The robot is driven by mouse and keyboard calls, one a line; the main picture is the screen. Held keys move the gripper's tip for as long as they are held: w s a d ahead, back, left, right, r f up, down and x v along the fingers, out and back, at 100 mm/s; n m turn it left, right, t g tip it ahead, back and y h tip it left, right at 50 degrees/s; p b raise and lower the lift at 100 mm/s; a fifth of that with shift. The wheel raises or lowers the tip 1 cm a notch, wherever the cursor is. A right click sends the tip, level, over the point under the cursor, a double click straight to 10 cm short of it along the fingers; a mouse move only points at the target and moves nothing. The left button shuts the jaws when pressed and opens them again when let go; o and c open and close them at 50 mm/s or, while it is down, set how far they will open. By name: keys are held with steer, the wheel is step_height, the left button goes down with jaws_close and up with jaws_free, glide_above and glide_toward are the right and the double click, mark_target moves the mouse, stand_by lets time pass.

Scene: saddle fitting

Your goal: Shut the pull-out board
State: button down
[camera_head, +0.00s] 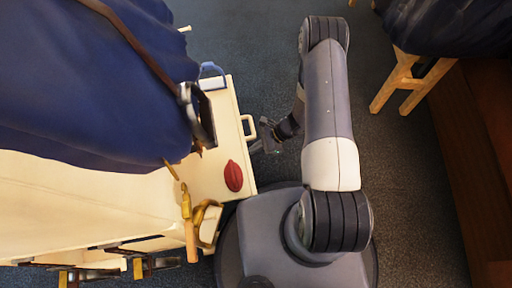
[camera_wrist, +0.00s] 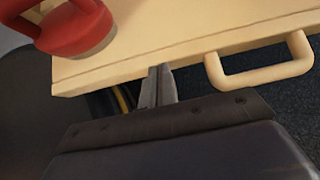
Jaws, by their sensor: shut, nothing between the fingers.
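The pull-out board (camera_head: 208,160) is cream and stands out to the right from the cream stand under the blue cover. Its front edge carries a loop handle (camera_head: 250,127). In the wrist view, the board (camera_wrist: 165,40) fills the top and the handle (camera_wrist: 262,77) is to the right of my fingers. My gripper (camera_head: 262,148) is just off the board's front edge, near the handle. In the wrist view, my gripper (camera_wrist: 159,70) has its fingers together and empty, with tips at the front edge; whether they touch it I cannot tell.
A red object (camera_head: 233,176) lies on the board near its front corner. A blue-handled item (camera_head: 212,72) is at its far end. A buckled strap (camera_head: 196,110) hangs over the board. Brass tools (camera_head: 188,205) hang by the stand. The floor (camera_head: 262,80) beyond the handle is clear.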

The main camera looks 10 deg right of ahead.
mark_target(208, 159)
steer(key=a+b, duration=0.2)
steer(key=a, duration=0.4)
steer(key=s+a+b, duration=0.1)
steer(key=a, duration=0.5)
steer(key=a+b, duration=0.2)
steer(key=a, duration=0.4)
steer(key=shift+s+a+b, duration=0.25)
steer(key=shift+s+b, duration=0.05)
steer(key=shift+s, duration=0.05)
steer(key=shift+a, duration=0.45)
steer(key=shift+r, duration=0.1)
steer(key=shift+w+d, duration=0.1)
steer(key=shift+d, duration=0.15)
steer(key=d, duration=0.2)
steer(key=shift+w+d+b, duration=0.15)
steer(key=shift+d+b, duration=0.2)
steer(key=shift+d, duration=0.05)
steer(key=p+v, duration=0.1)
steer(key=v, duration=0.2)
steer(key=p+v, duration=0.1)
steer(key=v, duration=0.3)
steer(key=p+v, duration=0.1)
steer(key=v, duration=0.2)
steer(key=shift+d, duration=0.5)
